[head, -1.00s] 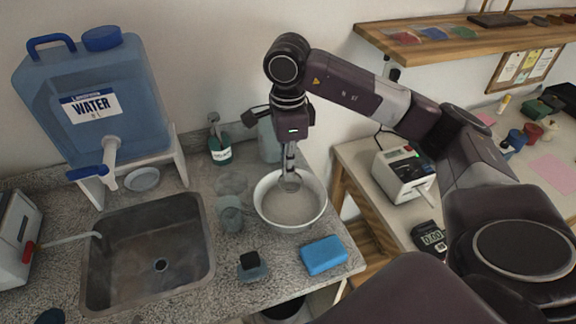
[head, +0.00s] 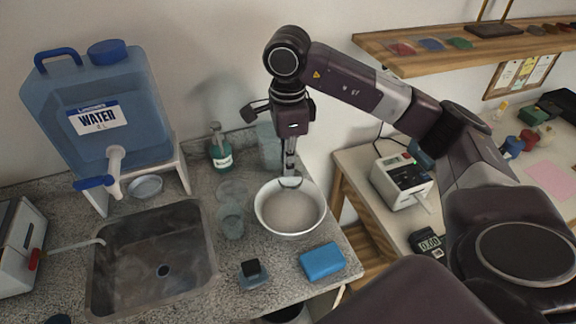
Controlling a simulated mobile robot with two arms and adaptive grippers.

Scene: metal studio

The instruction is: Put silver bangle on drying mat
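My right gripper (head: 290,172) points down over the far side of a white bowl (head: 263,221) on the granite counter. It is shut on a thin silver ring, the silver bangle (head: 291,187), which hangs at the bowl's far rim. Whether the bangle touches the bowl is hard to tell. The bowl holds a greyish content. No drying mat can be made out for sure; a flat pink sheet (head: 553,181) lies on the right-hand table. My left gripper is not in view.
A blue sponge (head: 323,262) and a small dark-topped jar (head: 252,273) stand in front of the bowl. Glasses (head: 231,221) and a green bottle (head: 220,152) are left of it. The sink (head: 150,255) is further left. A white device (head: 401,182) sits on the right table.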

